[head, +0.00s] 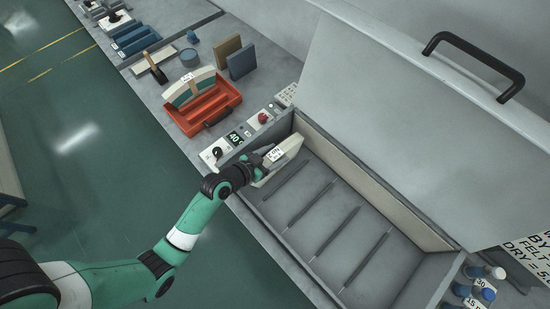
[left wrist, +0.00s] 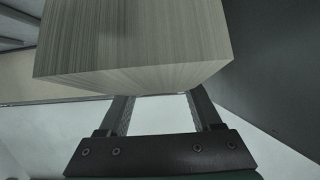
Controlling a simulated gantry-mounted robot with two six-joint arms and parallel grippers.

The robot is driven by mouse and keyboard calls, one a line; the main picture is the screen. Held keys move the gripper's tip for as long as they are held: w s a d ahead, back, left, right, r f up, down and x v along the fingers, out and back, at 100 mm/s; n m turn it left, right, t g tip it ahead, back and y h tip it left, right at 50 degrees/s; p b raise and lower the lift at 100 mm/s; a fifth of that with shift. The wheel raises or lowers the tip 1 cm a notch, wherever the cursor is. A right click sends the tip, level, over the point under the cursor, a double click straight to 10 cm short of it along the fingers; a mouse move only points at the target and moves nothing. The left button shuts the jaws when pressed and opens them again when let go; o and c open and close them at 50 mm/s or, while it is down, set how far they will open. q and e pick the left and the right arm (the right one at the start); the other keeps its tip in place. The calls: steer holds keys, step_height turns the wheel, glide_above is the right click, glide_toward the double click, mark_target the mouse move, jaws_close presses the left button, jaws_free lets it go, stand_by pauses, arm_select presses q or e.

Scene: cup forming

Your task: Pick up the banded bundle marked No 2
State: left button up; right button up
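A pale block-like bundle (head: 286,150) with a small white label stands tilted at the left end of the grey metal bin (head: 387,293). The label is too small to read surely. My left gripper (head: 264,160) is at its near left side. In the left wrist view, the finely layered bundle (left wrist: 130,40) fills the top. My right gripper is not in view.
Several thin dividers (head: 333,230) cross the bin floor, with empty slots between. A large raised lid (head: 400,110) stands behind. A control panel with a red button (head: 263,118) borders the bin. A red case (head: 229,93) holds another pale banded piece (head: 190,87). Bottles (head: 480,272) stand at lower right.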

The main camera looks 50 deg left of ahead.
arm_select(q)
jaws_close()
steer(key=shift+r, duration=0.1)
stand_by(1.0)
